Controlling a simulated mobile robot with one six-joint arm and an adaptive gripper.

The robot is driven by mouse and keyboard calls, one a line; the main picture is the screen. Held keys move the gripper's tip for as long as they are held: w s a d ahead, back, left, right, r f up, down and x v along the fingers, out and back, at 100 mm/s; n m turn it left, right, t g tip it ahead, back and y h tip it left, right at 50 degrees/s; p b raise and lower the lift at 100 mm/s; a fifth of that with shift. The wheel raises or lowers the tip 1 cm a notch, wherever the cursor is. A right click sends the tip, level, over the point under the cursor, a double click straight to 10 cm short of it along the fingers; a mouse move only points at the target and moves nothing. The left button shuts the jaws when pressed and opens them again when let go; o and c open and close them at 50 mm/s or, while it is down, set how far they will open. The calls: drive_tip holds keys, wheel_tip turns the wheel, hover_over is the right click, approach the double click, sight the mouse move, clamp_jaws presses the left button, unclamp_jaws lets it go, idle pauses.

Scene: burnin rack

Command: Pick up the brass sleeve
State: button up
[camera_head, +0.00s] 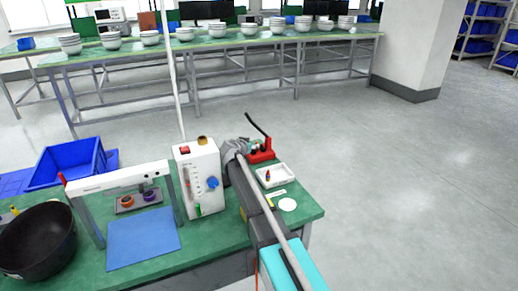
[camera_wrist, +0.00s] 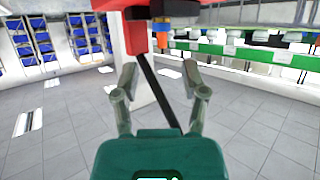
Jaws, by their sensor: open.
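A short brass-coloured round piece (camera_head: 202,140), which looks like the brass sleeve, sits on top of the white control box (camera_head: 205,182) in the head view. My gripper (camera_head: 235,147) is just right of the box's upper part, partly merged with my arm in that view. In the wrist view my gripper (camera_wrist: 157,78) has its two fingers wide apart with nothing held between them. The black lever of the red fixture (camera_wrist: 136,36) passes behind the fingers there. An orange-tipped part (camera_wrist: 162,40) shows beside the fixture; I cannot tell what it is.
The red fixture (camera_head: 262,153) and a white tray (camera_head: 276,176) stand right of my arm. Left are a white arch frame (camera_head: 120,180), a grey tray with orange and purple rings, a blue mat (camera_head: 143,238), a black bowl (camera_head: 38,240) and a blue bin (camera_head: 68,164).

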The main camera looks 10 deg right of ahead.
drive_tip(key=shift+w+d+f, duration=0.3)
drive_tip(key=shift+w+d, duration=0.05)
drive_tip(key=shift+w, duration=0.2)
drive_tip(key=shift+b+x, duration=1.25)
drive_tip(key=shift+x, duration=1.4)
drive_tip(key=shift+a, duration=0.15)
clamp_jaws()
